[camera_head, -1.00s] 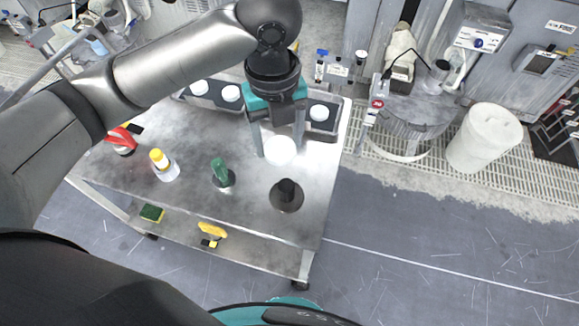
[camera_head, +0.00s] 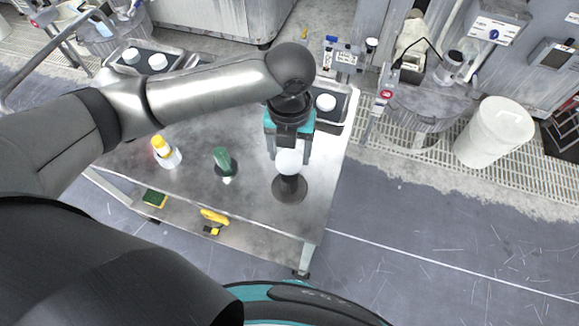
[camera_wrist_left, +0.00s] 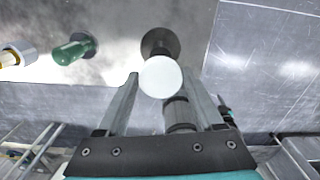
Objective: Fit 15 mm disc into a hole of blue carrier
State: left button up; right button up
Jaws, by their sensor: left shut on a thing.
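My left gripper (camera_head: 289,157) is shut on a white round disc (camera_head: 289,163), which it holds over the near right part of the steel table (camera_head: 250,205). In the left wrist view the disc (camera_wrist_left: 161,77) shows between the two finger ends. Below and beyond it stands a black post on a round dark base (camera_head: 289,191); I cannot tell the gap between disc and post. No blue carrier can be made out in these frames. My right gripper is not in view.
A yellow-capped bottle (camera_head: 166,152) and a green-handled tool (camera_head: 223,161) stand on the table. Dark trays at its back hold white discs, one at the right (camera_head: 326,102). A white bin (camera_head: 494,132) stands on the floor at right. The table's front edge is clear.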

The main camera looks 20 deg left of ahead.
aim_at(290, 167)
pick_arm(q)
jog(key=shift+f+b, duration=0.4)
jog(key=shift+f, duration=2.7)
jog(key=shift+f, duration=0.2)
jog(key=o, duration=1.4)
notch_tip(290, 167, up, 12)
jog(key=shift+r+p, duration=0.2)
jog(key=shift+p, duration=0.7)
